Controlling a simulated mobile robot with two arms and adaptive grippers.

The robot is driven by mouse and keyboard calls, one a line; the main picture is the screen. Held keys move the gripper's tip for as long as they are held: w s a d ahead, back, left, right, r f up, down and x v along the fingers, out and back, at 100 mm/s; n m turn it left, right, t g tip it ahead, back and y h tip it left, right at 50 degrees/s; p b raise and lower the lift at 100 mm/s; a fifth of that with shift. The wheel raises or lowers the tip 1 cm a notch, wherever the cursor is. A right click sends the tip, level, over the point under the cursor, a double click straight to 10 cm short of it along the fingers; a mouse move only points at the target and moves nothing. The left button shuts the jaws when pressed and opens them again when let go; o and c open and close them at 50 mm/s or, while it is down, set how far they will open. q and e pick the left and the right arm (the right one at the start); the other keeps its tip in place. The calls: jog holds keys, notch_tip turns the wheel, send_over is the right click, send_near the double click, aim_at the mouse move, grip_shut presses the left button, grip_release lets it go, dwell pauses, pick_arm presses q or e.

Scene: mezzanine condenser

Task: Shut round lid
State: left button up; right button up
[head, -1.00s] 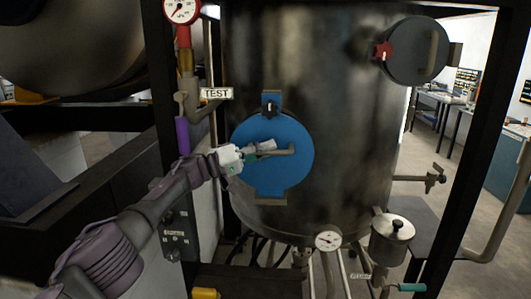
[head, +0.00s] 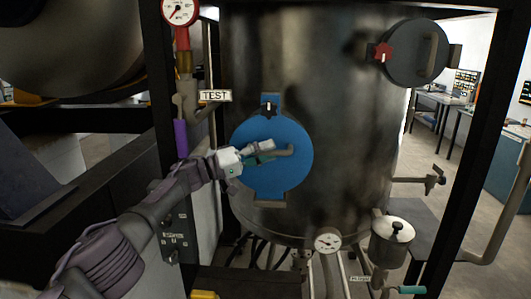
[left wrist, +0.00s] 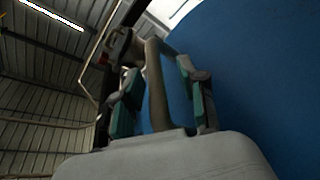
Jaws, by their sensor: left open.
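The blue round lid (head: 285,175) is on the front of the dark metal tank, with a black-and-white knob (head: 268,106) at its top. It looks flat against the tank; whether a gap is left I cannot tell. Its grey bar handle (head: 285,151) sticks out at the middle. My left gripper (head: 262,153) is open at the handle. In the left wrist view the handle (left wrist: 156,85) stands between the teal finger pads of my gripper (left wrist: 162,98), and the blue lid (left wrist: 260,70) fills the right side. My right gripper is not in view.
A grey round lid (head: 415,52) with a red knob is higher on the tank (head: 310,60). A TEST sign (head: 215,96) and pipes stand left of it. A dark frame post (head: 472,140) is at the right. A gauge (head: 327,241) and small pot (head: 392,240) are below.

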pick_arm(q)
jog(key=v, duration=1.2)
jog(key=shift+f, duration=0.1)
